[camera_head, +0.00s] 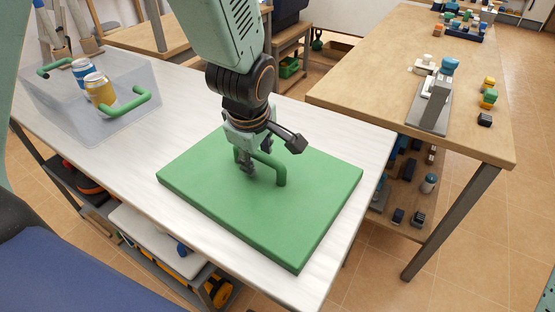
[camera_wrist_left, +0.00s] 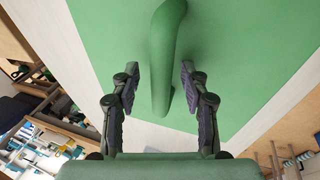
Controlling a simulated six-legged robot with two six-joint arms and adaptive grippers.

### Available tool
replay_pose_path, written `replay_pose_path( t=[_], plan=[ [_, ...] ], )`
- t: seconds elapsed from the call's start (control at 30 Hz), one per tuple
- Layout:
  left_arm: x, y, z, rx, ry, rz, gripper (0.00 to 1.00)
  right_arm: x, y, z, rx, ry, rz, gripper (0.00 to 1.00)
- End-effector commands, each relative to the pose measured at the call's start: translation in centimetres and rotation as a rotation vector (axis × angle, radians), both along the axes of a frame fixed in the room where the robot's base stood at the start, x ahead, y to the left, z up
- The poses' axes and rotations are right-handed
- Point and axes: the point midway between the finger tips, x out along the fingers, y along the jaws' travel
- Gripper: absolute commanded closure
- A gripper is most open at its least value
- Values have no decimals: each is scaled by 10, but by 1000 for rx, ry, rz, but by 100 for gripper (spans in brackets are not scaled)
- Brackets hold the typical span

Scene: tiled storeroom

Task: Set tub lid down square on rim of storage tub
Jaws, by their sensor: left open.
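The green tub lid (camera_head: 262,195) lies flat on the white table, near its right end. Its green loop handle (camera_head: 281,172) stands up from the middle. My left gripper (camera_head: 247,170) is over the lid with its fingers around the handle. In the left wrist view, my left gripper (camera_wrist_left: 160,90) is open, with one finger on each side of the handle (camera_wrist_left: 162,60) and a gap beside it. The clear storage tub (camera_head: 110,115) stands at the far left of the table, apart from the lid. It has green side handles and holds a blue can and a yellow can. My right gripper does not show.
The white table (camera_head: 180,135) is bare between tub and lid. A wooden bench (camera_head: 370,80) with a grey device (camera_head: 433,100) and small blocks stands to the right. Shelves under the white table hold a white box and other items.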

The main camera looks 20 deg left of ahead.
Motion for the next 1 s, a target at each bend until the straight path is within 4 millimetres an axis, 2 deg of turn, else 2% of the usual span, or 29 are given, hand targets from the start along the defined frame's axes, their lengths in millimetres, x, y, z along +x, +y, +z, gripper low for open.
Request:
replay_pose_path(
  t=[1.0],
  plan=[
    [3,0,-5,4,1,-1,55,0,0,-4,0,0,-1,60]
  ],
)
